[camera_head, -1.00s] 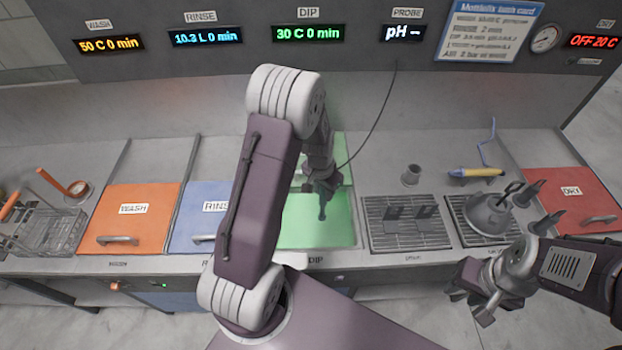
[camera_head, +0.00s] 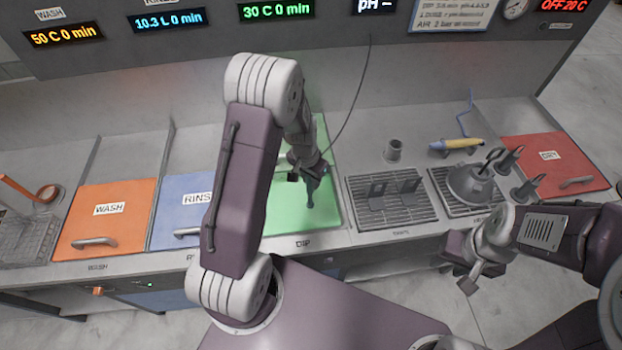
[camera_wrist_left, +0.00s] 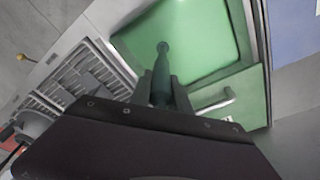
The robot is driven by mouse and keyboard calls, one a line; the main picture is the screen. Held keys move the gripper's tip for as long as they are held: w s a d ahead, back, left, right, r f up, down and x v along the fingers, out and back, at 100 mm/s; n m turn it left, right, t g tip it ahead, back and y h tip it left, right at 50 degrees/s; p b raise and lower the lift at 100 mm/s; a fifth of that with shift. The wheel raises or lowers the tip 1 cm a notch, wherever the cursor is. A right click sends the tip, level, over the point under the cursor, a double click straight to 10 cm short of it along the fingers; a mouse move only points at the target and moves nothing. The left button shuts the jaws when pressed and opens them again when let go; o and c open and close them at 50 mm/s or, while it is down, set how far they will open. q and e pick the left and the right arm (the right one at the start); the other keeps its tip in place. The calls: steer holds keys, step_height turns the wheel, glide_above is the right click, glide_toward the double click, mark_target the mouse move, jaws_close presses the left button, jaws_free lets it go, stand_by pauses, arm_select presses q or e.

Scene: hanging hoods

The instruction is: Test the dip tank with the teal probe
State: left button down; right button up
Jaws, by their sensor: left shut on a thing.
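My left gripper (camera_head: 311,172) is shut on the teal probe (camera_wrist_left: 161,72), which points down over the green dip tank (camera_head: 275,216). The probe also shows dark below the gripper in the head view (camera_head: 310,192). In the left wrist view the tank (camera_wrist_left: 205,38) is an open green basin, with a green lid with a handle (camera_wrist_left: 215,102) beside it. I cannot tell whether the probe's tip touches the tank's contents. A thin dark cable (camera_head: 358,95) runs up from near the gripper. My right gripper (camera_head: 460,283) looks open and empty, in front of the counter.
The orange wash lid (camera_head: 110,225), blue rinse lid (camera_head: 175,215) and red dry lid (camera_head: 560,165) are down. Right of the tank are a grating (camera_head: 395,212), a small cup (camera_head: 394,150) and a grey domed hood (camera_head: 470,185). The pH display (camera_head: 375,6) shows a dash.

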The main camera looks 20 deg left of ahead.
mark_target(311, 199)
arm_select(q)
steer(key=shift+f+b, duration=5.2)
steer(key=shift+f, duration=0.8)
steer(key=shift+r, duration=0.1)
